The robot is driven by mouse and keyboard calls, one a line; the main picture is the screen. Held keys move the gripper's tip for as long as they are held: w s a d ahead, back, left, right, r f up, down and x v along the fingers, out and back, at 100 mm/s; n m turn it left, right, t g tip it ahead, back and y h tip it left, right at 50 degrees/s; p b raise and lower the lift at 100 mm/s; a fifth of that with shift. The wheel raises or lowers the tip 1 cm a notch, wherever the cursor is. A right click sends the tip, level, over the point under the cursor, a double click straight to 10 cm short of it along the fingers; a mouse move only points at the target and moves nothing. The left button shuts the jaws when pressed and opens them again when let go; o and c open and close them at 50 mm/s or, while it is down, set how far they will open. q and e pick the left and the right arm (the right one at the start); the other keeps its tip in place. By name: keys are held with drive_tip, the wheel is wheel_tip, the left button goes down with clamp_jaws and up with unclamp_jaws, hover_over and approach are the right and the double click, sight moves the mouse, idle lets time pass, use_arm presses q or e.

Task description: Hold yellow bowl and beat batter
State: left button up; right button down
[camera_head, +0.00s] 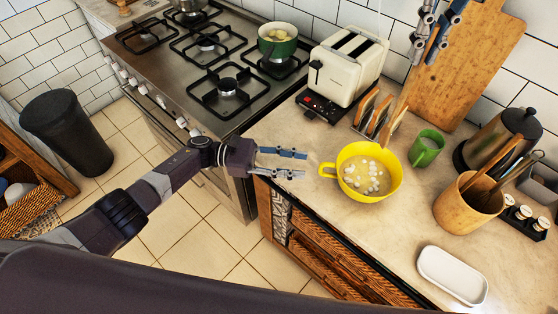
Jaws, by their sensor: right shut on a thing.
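The yellow bowl (349,185) stands on the counter with small white round pieces in it. Its handle sticks out to the left, towards my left gripper (295,164). My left gripper is open and empty, its two fingers apart, a short way left of the handle and not touching it. My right gripper (427,50) is at the top, above the counter and in front of the wooden board. It is shut on a light wooden utensil (398,113) that slants down towards the bowl's far side. The utensil's lower end is not clear.
Behind the bowl are a rack (372,118) and a toaster (347,64). A green mug (426,149), a wooden utensil pot (466,208) and a kettle (497,140) stand to the right. A white dish (452,275) lies in front. The stove (205,75) is at left.

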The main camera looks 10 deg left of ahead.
sight(320, 167)
use_arm(q)
drive_tip(key=d, duration=0.6)
drive_tip(key=shift+d, duration=0.25)
clamp_jaws()
drive_tip(key=c, duration=0.8)
unclamp_jaws()
clamp_jaws()
